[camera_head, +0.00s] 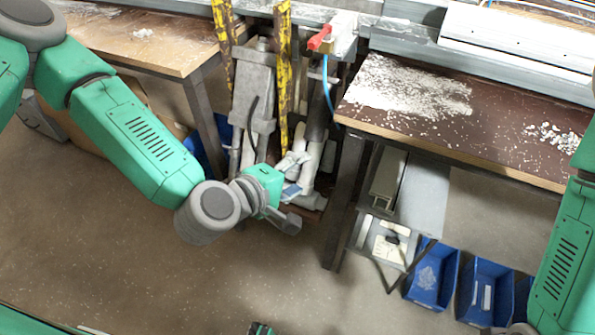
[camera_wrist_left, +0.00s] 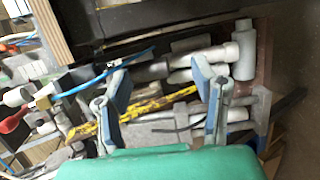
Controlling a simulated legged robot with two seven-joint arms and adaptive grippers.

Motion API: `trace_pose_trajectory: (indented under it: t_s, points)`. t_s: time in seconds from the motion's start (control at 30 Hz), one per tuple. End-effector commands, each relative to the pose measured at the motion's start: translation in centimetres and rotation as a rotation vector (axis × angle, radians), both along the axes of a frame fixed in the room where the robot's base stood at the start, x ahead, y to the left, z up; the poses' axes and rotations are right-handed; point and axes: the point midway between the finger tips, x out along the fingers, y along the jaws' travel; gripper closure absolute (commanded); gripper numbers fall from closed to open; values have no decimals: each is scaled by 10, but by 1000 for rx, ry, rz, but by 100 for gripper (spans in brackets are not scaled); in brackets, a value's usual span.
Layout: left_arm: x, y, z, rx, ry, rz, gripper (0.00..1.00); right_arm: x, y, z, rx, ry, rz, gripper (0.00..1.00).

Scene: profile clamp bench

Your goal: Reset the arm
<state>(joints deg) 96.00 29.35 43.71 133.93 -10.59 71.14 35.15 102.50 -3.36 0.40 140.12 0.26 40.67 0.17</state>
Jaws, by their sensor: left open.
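My left arm comes in from the left in the head view, with green links and grey joints. It is bent, and my left gripper (camera_head: 294,192) hangs in front of the clamp machinery between the two benches. The gripper is open, and I see nothing held in it. In the left wrist view its two grey-blue fingers (camera_wrist_left: 160,78) stand well apart, with pipes and a yellow bar behind the gap. I cannot tell if a finger touches the machinery. Part of my right arm shows at the right edge of the head view; its gripper is not in view.
The clamp machinery (camera_head: 252,95) has worn yellow bars and a red handle (camera_head: 320,37). A dark bench (camera_head: 480,150) with white debris stands right, a wooden bench (camera_head: 150,50) left. Blue bins (camera_head: 432,275) sit on the floor at lower right. The front floor (camera_head: 150,270) is largely clear.

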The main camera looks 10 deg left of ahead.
Motion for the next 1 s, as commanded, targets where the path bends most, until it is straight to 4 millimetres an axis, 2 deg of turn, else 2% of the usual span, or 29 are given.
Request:
trace_pose_trajectory:
  t_s: [0.27,0.37,0.47,0.57,0.6,0.67,0.7,0.8,0.9,1.0]
  points:
    - [-1,-2,0,4,1,-2,47,2,-1,-1,1,-1,-1,100]
    - [-11,-6,-10,44,20,-42,47,2,-1,0,1,-1,-1,100]
    - [-41,-8,-39,161,72,-162,47,2,-1,1,1,-1,-1,100]
    - [-90,3,-83,356,152,-356,47,2,-1,4,1,0,-1,100]
    - [-112,14,-100,445,189,-446,47,2,-1,5,1,0,-1,100]
    - [-142,36,-122,579,244,-579,47,2,-1,6,1,0,-1,100]
    - [-160,54,-134,666,279,-663,47,1,-1,7,1,0,-1,100]
    - [-195,103,-151,851,365,-844,47,2,-1,9,1,0,-1,100]
    - [-215,145,-155,987,431,-973,47,2,-1,10,1,0,-1,100]
    - [-225,172,-155,1063,475,-1044,47,2,-1,11,1,0,-1,100]
